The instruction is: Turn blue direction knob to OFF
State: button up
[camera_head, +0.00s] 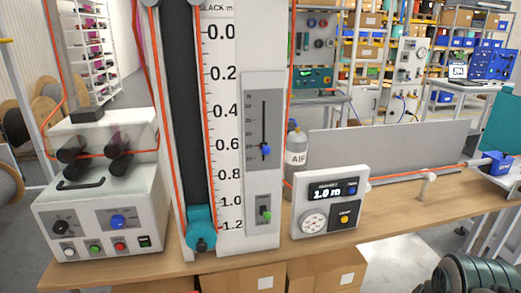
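A blue round knob (118,221) sits on a light panel on the front of the white machine (62,190) at the left. It is the only blue knob on that machine's front; its pointer and labels are too small to read, so I cannot tell its setting. A black knob (61,227) is to its left on a grey panel. A row of small buttons lies below both knobs. My gripper is not in view, and nothing covers the blue knob.
A tall column with a scale (225,120) and a blue-knobbed slider (264,151) stands right of the machine. A white meter box (325,204) reading 1.0 m is farther right on the wooden bench (390,215). Orange cable runs across. A dark rounded object (478,275) fills the lower right.

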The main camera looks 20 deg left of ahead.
aim_at(117, 221)
jog(key=u, duration=2.05)
